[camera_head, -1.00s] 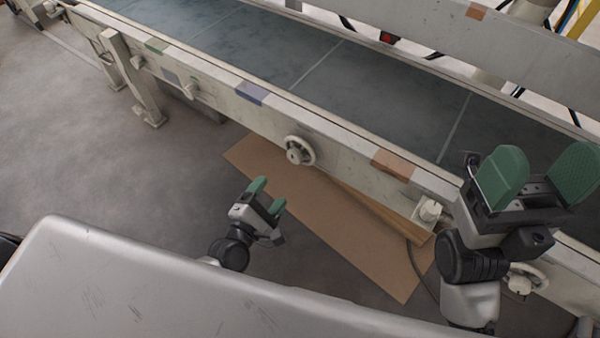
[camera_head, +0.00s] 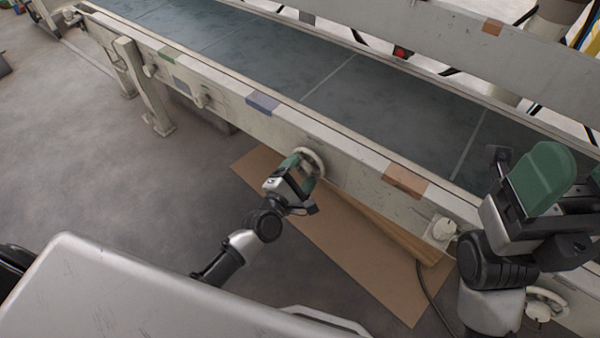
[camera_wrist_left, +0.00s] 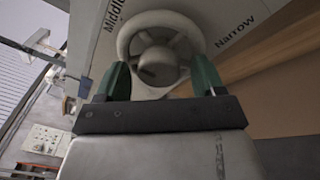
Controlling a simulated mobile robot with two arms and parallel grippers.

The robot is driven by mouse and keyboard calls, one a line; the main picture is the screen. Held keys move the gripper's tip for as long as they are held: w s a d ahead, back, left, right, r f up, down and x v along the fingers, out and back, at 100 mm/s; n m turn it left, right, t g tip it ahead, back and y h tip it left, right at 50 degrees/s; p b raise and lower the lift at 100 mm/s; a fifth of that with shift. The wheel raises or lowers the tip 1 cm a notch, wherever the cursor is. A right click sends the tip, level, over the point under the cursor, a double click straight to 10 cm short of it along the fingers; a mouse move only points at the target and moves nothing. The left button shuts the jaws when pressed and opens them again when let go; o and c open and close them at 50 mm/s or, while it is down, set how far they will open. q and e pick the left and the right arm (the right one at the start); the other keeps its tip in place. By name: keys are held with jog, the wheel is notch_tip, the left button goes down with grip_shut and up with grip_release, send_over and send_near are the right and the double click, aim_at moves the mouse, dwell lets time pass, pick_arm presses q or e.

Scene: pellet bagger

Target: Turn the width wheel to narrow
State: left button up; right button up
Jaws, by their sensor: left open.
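The width wheel (camera_head: 316,155) is a pale round handwheel on the side rail of the conveyor, partly hidden behind my left gripper in the head view. In the left wrist view the wheel (camera_wrist_left: 158,66) shows its rim, spokes and hub, with the labels "Middle" (camera_wrist_left: 115,14) and "Narrow" (camera_wrist_left: 235,33) beside it. My left gripper (camera_head: 300,165) is open, its green fingertips on either side of the wheel's lower part. I cannot tell whether they touch the rim. My right gripper (camera_head: 570,178) is open and empty at the right, partly cut off by the frame edge.
The conveyor belt (camera_head: 395,100) runs diagonally behind the rail. Brown cardboard (camera_head: 350,265) lies on the floor below the rail.

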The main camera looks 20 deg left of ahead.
pick_arm(q)
jog(key=c, duration=0.9)
